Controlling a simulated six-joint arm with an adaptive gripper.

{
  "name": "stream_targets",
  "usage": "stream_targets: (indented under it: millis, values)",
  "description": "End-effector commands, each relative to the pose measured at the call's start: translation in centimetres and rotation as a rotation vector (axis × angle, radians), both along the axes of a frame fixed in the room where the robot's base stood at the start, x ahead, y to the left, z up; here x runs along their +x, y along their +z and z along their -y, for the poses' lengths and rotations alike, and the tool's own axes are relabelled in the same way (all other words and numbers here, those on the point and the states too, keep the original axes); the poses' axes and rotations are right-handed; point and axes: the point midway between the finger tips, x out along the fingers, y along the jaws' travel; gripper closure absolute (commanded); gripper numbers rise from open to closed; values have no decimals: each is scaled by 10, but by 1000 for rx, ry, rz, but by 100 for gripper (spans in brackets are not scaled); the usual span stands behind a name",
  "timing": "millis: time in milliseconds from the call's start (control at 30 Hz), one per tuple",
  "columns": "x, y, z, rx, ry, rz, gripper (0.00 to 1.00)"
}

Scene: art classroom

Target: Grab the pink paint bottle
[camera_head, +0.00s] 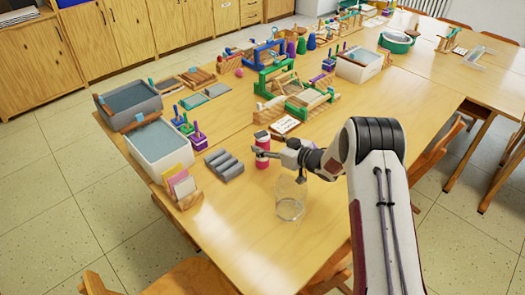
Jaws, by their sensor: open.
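The pink paint bottle (262,161) stands upright on the wooden table (235,220), near the middle of the view. It has a pink body and a pale upper part. My gripper (264,153) reaches in from the right at about mid-height of the bottle. Its fingers are open and lie at the bottle, seemingly on either side of it. I cannot tell whether they touch it. The gripper and the bottle partly hide each other.
A grey ridged block (224,165) lies left of the bottle. Behind are a small white card (285,125) and green wooden frames (280,75).

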Motion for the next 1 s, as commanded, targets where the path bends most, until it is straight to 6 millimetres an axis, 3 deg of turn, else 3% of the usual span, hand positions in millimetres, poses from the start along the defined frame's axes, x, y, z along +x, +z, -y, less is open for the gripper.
stream_targets:
  millis: [300,867,900,1000]
  values:
    - [17,-6,-16,0,0,1,44]
    - [18,-7,-17,1,0,1,44]
    - [18,-7,-17,1,0,1,46]
    - [18,-7,-17,1,0,1,72]
